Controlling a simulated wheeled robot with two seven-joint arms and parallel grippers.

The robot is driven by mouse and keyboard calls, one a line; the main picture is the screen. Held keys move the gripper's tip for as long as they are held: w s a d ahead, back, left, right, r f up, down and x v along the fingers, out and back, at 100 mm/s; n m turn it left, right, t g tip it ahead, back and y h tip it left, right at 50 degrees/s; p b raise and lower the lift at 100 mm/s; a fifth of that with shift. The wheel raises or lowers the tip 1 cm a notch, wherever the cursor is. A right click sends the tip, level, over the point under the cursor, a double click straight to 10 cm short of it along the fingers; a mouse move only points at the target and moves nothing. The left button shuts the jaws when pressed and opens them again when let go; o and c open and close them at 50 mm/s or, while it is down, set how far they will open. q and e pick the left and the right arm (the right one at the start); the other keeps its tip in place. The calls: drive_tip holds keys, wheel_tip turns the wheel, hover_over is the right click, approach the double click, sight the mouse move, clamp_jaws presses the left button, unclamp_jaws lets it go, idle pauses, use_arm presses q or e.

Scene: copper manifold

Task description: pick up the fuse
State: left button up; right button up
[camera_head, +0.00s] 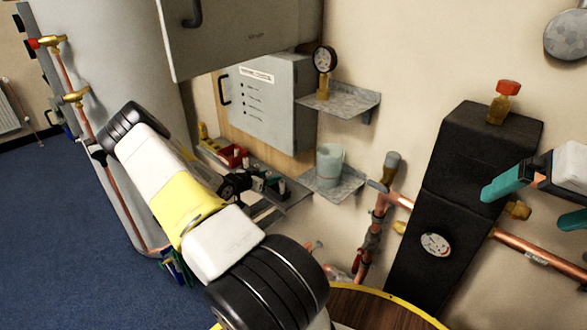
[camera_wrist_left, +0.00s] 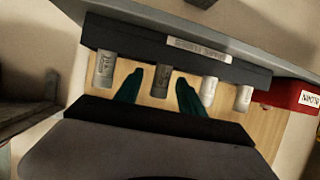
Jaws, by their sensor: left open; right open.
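In the left wrist view, several small fuse-like cylinders stand in a row along a dark labelled strip (camera_wrist_left: 180,50). A grey one (camera_wrist_left: 161,82) is between the two teal fingers of my left gripper (camera_wrist_left: 166,74). The fingers are apart, with visible gaps on both sides of it. Other cylinders are a grey one (camera_wrist_left: 104,68) to the left and two paler ones (camera_wrist_left: 208,90) to the right. In the head view my left arm partly hides this shelf area. My right gripper (camera_head: 527,207) is open and empty at the right, in front of the wall pipework.
A red bin (camera_wrist_left: 292,98) is right of the row; it also shows in the head view (camera_head: 233,155). A grey cabinet (camera_head: 265,100), a shelf with a gauge (camera_head: 324,62) and a shelf with a translucent cup (camera_head: 329,162) are nearby. A black manifold block (camera_head: 455,180) stands right.

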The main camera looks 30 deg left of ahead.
sight(269, 173)
use_arm(q)
clamp_jaws()
drive_tip(key=shift+r, duration=0.1)
idle(0.3)
drive_tip(key=shift+r, duration=0.2)
wheel_tip(269, 173, up, 3)
drive_tip(key=shift+r, duration=0.1)
drive_tip(key=s+d+r, duration=0.1)
drive_tip(key=s+d, duration=0.1)
drive_tip(key=s, duration=1.3)
drive_tip(key=shift+s+r, duration=0.15)
drive_tip(key=shift+s, duration=0.25)
